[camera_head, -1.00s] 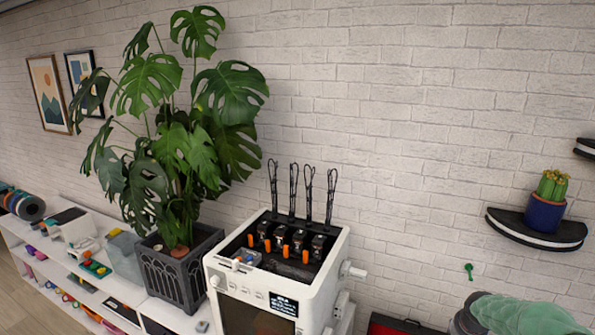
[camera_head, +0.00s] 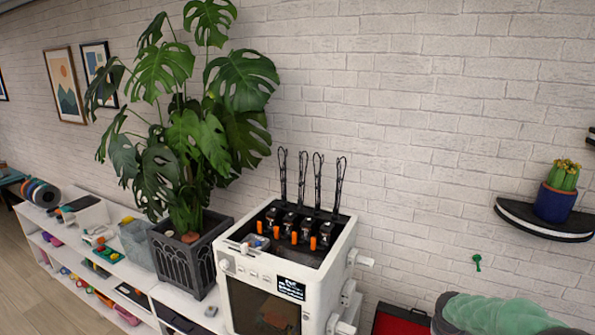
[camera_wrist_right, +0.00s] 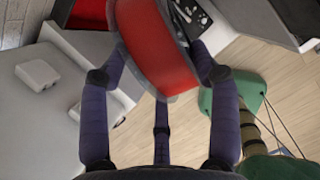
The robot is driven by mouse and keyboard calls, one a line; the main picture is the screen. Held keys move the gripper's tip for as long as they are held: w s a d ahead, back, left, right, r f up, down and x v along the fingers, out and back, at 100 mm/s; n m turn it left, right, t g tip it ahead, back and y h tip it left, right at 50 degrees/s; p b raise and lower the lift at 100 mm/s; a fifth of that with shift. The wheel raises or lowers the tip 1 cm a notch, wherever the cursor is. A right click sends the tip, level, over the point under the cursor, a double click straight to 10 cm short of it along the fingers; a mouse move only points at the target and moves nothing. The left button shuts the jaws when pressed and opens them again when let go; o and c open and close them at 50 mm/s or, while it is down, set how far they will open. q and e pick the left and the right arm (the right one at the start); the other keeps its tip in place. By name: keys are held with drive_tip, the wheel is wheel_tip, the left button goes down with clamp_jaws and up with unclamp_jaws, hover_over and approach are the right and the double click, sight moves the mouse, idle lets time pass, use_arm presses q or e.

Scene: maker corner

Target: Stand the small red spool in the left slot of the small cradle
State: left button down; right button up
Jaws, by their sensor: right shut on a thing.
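A red spool (camera_wrist_right: 155,50) with clear flanges is at the top of the right wrist view. My right gripper (camera_wrist_right: 156,73) has its dark purple fingers shut around it, one on each side, with a third finger below. The spool's upper part is cut off by the frame edge. My left gripper is in neither current view. I cannot make out the small cradle or its left slot in either view.
The head view shows a white machine (camera_head: 340,245), a potted plant (camera_head: 185,150) and low white shelves (camera_head: 135,267) along a brick wall. In the right wrist view, a white box (camera_wrist_right: 37,74) lies on a pale surface at left; a green object (camera_wrist_right: 222,98) stands over wooden floor (camera_wrist_right: 262,65).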

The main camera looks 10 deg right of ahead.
drive_tip(key=a+f+m+g+y+b, duration=0.1)
drive_tip(key=a+f+m+b, duration=0.4)
drive_tip(key=a, duration=0.7)
drive_tip(key=a+f+m+g+y+b, duration=0.1)
drive_tip(key=a+f+m+g+b, duration=0.2)
drive_tip(key=a+f+m, duration=0.7)
drive_tip(key=a+f+m+g+y+b, duration=0.1)
drive_tip(key=a+f+m+b, duration=0.6)
drive_tip(key=a, duration=0.7)
drive_tip(key=shift+s+a+f+m+g+y+b, duration=0.25)
drive_tip(key=shift+m+g+b, duration=0.35)
drive_tip(key=shift+m+g, duration=0.5)
